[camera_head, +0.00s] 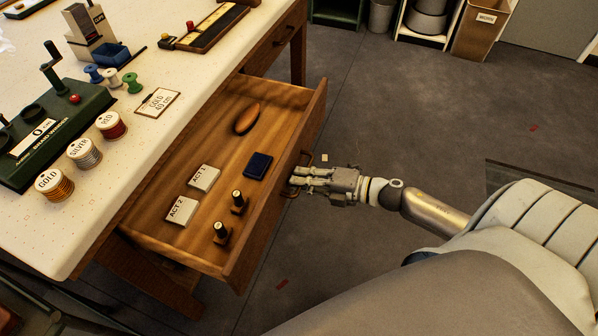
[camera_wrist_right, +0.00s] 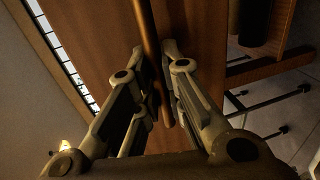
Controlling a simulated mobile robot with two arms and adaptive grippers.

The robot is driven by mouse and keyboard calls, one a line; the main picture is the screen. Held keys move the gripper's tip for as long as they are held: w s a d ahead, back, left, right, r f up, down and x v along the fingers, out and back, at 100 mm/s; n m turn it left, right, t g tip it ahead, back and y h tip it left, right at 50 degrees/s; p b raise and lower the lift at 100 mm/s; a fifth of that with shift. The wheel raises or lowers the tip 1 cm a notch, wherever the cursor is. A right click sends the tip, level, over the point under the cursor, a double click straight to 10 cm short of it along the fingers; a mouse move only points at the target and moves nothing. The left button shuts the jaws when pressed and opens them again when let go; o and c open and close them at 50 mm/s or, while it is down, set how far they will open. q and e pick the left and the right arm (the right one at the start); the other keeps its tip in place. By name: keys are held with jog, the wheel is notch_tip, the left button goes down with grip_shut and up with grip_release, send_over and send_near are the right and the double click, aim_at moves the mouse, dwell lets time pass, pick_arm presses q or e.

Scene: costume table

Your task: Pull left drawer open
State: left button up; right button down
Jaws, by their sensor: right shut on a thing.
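The drawer (camera_head: 265,225) under the table stands pulled out, and its inside is in plain view in the head view. Its brass-coloured handle (camera_head: 305,160) is on the front face. My right gripper (camera_head: 298,180) is at the front face, shut on the handle. In the right wrist view the handle bar (camera_wrist_right: 152,60) runs between the two fingers of the gripper (camera_wrist_right: 165,85), with the wooden drawer front (camera_wrist_right: 105,40) behind. The fingers hide part of the handle in the head view. My left gripper is not in view.
Spools (camera_head: 84,153) and a green winder (camera_head: 50,135) stand on the tabletop (camera_head: 150,130). The floor right of the drawer is clear.

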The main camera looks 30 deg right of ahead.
dwell(0.3)
jog(key=c, duration=1.5)
grip_release()
jog(key=shift+s, duration=0.1)
jog(key=v, duration=1.2)
jog(key=shift+f, duration=0.1)
